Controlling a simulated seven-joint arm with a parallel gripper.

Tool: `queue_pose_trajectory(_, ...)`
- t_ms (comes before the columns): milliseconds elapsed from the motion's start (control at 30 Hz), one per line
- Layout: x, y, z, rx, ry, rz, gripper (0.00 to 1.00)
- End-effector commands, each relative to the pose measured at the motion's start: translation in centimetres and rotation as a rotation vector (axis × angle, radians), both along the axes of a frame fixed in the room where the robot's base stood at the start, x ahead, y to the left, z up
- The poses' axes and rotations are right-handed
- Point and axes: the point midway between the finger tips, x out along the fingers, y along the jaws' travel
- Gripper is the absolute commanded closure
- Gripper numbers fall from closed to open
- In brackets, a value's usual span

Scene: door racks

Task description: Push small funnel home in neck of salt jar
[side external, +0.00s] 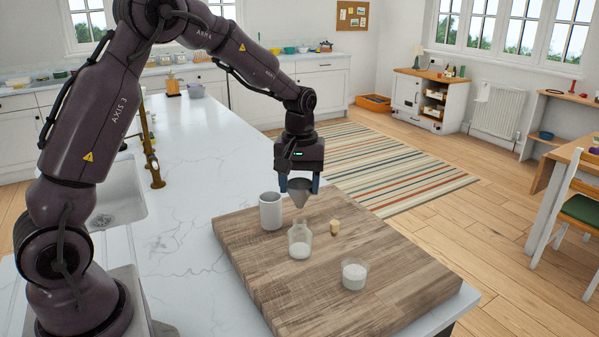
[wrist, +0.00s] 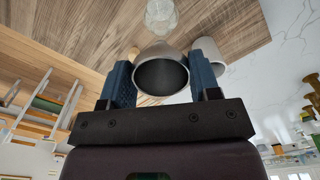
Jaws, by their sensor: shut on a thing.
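My gripper (side external: 299,184) is shut on the small grey metal funnel (side external: 300,193), its cone pointing down above the wooden board. In the wrist view the funnel (wrist: 162,76) sits with its wide mouth between the two blue fingers of the gripper (wrist: 160,82). The salt jar (side external: 300,241) is a clear glass jar with white salt in it and an open neck, upright on the board. The funnel is above and behind it, apart from its neck. The jar also shows at the top of the wrist view (wrist: 162,15). The lower spout is hidden in the wrist view.
A grey-white mug (side external: 270,211) stands left of the jar, and a cork (side external: 335,227) lies to its right. A glass bowl of white salt (side external: 354,275) stands at the front right. The board (side external: 400,285) has free room around them. A sink and brass tap (side external: 152,165) are at left.

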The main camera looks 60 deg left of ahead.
Motion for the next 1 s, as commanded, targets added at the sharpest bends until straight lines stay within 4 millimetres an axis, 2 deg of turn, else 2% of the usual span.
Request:
queue_pose_trajectory(300, 0.0, 0.0, -2.1, -0.001, 0.001, 0.0, 0.67)
queue_pose_trajectory(1000, 0.0, 0.0, -2.3, 0.0, 0.0, 0.001, 0.67)
